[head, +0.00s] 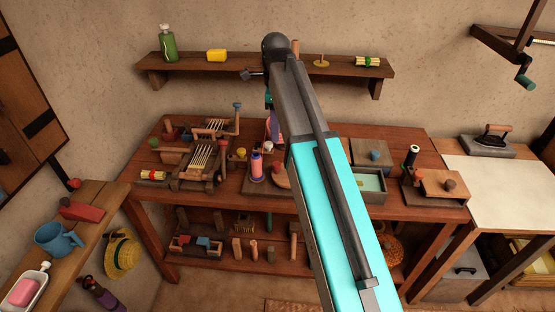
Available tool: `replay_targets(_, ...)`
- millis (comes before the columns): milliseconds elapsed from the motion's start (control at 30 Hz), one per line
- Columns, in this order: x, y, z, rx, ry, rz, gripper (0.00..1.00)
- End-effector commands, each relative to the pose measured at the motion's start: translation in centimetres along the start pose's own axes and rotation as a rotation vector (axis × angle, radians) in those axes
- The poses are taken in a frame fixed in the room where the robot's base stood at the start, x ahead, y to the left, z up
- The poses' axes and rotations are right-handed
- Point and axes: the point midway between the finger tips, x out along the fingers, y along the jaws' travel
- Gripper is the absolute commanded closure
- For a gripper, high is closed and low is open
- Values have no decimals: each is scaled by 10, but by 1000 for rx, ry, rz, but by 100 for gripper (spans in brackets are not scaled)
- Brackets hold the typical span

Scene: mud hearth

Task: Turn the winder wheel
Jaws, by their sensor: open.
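A winder base board (258,188) sits at the middle of the workbench, with a purple and pink spool (256,168) upright on it. A reddish round part (268,134), which looks like the winder wheel, shows only as an edge behind my arm. My arm rises from the bottom right and bends down over the bench. My gripper (273,122) hangs at its end above the winder area, mostly hidden by the arm. It appears open, with nothing visible in it. Whether it touches the wheel cannot be seen.
A small loom (203,160) stands left of the winder. A water tray (370,183) and a wooden block with a dark spool (412,160) stand to the right. A wall shelf (220,66) runs behind. A side shelf (88,215) is at the left.

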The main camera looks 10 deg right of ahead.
Motion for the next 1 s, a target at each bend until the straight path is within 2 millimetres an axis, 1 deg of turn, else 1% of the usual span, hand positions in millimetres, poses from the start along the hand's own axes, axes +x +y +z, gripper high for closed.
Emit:
replay_targets(167,8,0,-1,1,0,1,57)
replay_targets(267,18,0,-1,1,0,1,57)
replay_targets(1000,99,0,-3,3,1,2,57)
